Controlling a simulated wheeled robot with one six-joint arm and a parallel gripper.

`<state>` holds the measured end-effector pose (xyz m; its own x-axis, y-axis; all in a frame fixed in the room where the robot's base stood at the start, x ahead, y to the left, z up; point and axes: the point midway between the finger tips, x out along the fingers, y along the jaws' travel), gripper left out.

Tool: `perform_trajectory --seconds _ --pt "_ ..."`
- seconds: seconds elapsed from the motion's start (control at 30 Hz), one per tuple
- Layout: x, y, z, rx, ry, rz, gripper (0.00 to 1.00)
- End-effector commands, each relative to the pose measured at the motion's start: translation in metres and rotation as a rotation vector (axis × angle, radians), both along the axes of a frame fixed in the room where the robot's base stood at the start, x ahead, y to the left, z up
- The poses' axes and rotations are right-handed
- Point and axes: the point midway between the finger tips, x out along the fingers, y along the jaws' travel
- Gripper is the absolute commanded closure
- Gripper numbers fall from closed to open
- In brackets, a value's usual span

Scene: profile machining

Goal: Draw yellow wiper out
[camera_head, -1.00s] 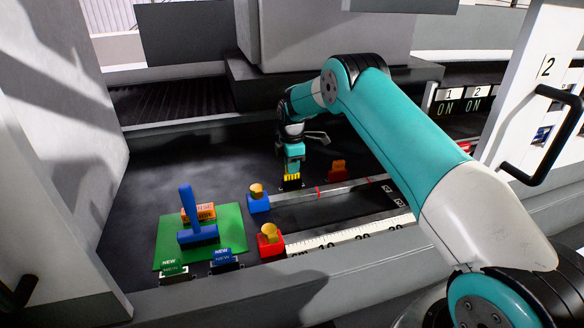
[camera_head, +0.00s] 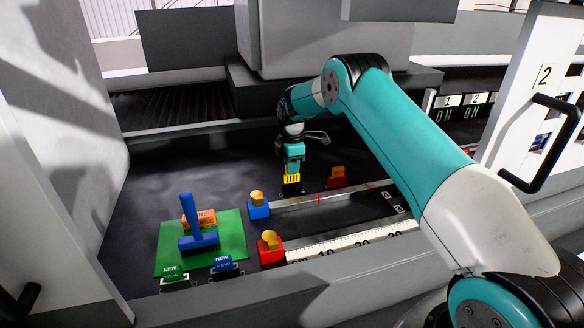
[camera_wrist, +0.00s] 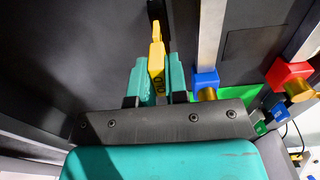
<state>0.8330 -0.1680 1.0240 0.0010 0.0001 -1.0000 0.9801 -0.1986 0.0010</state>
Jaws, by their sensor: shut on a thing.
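The yellow wiper (camera_wrist: 157,50) is a yellow block with a black part beyond it in the wrist view. My gripper (camera_wrist: 157,76) has its two teal fingers on either side of the yellow piece and is shut on it.
A blue block (camera_head: 258,205) and a red block (camera_head: 270,249), each with a brass-coloured part, stand at the profile and ruler ends. A green mat (camera_head: 168,243) at left bears a blue T-shaped tool (camera_head: 197,233) and an orange block. An orange-red piece (camera_head: 337,176) stands beyond the profile.

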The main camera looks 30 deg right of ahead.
Motion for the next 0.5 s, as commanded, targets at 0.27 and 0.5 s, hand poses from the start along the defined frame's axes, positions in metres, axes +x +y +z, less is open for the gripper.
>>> perform_trajectory --seconds 0.27,0.5 --pt "0.0 0.0 0.0 0.0 0.001 0.0 1.0" --pt "0.0 0.0 0.013 0.0 0.0 0.0 1.0"
